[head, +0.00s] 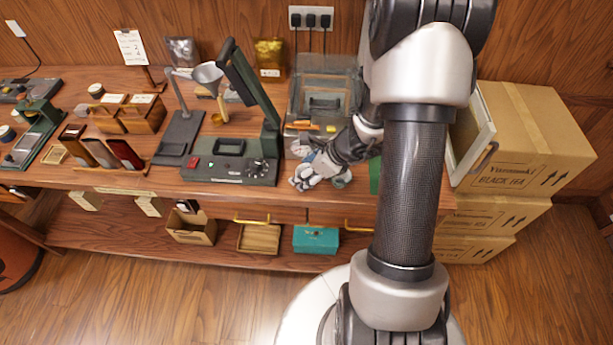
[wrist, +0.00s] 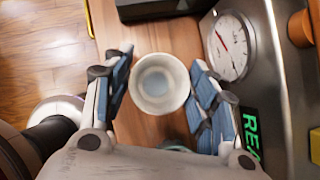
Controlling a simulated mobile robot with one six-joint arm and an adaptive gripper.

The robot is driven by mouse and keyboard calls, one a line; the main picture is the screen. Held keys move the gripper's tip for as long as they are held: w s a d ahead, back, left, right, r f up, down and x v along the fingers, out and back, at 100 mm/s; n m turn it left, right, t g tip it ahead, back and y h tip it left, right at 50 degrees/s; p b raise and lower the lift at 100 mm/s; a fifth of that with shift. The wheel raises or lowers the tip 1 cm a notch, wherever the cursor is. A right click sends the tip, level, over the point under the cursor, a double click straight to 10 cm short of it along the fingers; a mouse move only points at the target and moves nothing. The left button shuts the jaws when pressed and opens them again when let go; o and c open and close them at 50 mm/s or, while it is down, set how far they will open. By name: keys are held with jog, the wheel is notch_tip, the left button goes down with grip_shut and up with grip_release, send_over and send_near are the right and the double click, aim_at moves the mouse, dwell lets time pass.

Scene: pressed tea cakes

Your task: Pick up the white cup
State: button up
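The white cup (wrist: 160,83) is in the middle of the wrist view, seen from above, with its round rim facing the camera and a pale bluish inside. My gripper (wrist: 158,92) is open, with one blue-grey finger on each side of the cup. The fingers look close to the rim, and I cannot tell whether either one touches it. In the head view my gripper (head: 320,172) is low over the front part of the wooden counter, beside the dark press. I cannot make out the cup in the head view, where the gripper and arm cover that spot.
A grey machine (wrist: 277,75) with a round gauge (wrist: 229,47) and green display stands close to the right finger. A dark green press (head: 232,165) stands left of my gripper. Cartons (head: 530,140) are stacked at the right. The wooden counter (head: 345,197) ends close in front.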

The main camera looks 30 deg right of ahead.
jog(key=c, duration=0.7)
